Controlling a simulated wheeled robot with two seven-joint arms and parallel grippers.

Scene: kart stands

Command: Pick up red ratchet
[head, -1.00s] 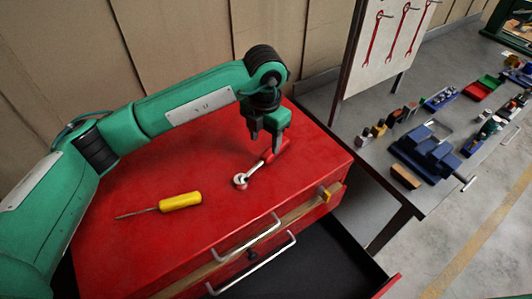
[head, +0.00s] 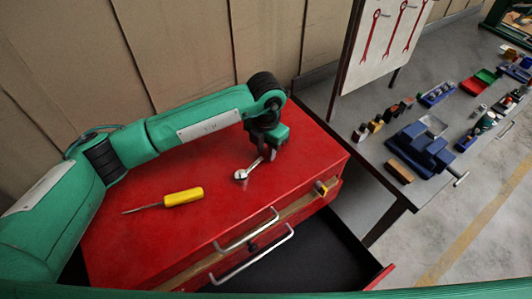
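The ratchet (head: 241,174) lies on the red cabinet top, its round silver head toward the front left and its shaft running up and right to my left gripper. My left gripper (head: 267,156) points down over the handle end, with its fingers low at the handle. The fingers hide most of the red handle, and I cannot tell whether they are closed on it. My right gripper is not in view.
A yellow screwdriver (head: 183,197) lies on the red cabinet (head: 130,250), left of the ratchet. The cabinet's lower drawer (head: 335,250) stands open at the front. A grey bench (head: 375,185) to the right holds a blue vise (head: 425,150) and small parts, with a tool board (head: 385,40) behind.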

